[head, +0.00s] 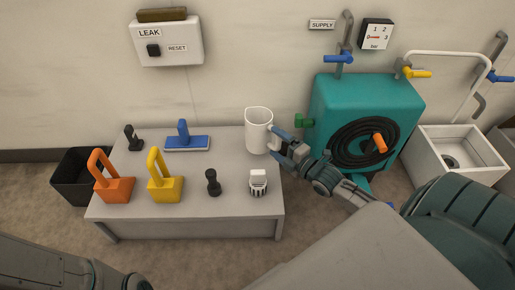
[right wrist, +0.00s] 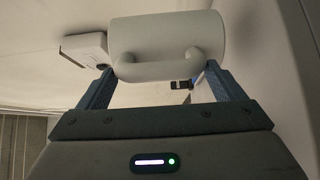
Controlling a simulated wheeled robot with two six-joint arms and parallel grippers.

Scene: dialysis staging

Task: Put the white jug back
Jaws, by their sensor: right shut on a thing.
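The white jug (head: 258,130) is upright at the back right of the grey table (head: 225,158). I cannot tell whether its base touches the tabletop. My right gripper (head: 274,143) comes in from the right and is shut on the jug's handle. In the right wrist view the jug (right wrist: 205,40) fills the top middle, with its handle between the two blue fingers of the gripper (right wrist: 155,80). Only part of my left arm shows at the lower left of the head view; its gripper is out of view.
On the table stand an orange-handled block (head: 114,188), a yellow one (head: 165,188), a blue-handled pad (head: 187,143), two dark knobbed pieces (head: 212,183) and a small white piece (head: 258,183). A teal hose unit (head: 335,100) stands close right of the jug. The table's front middle is partly clear.

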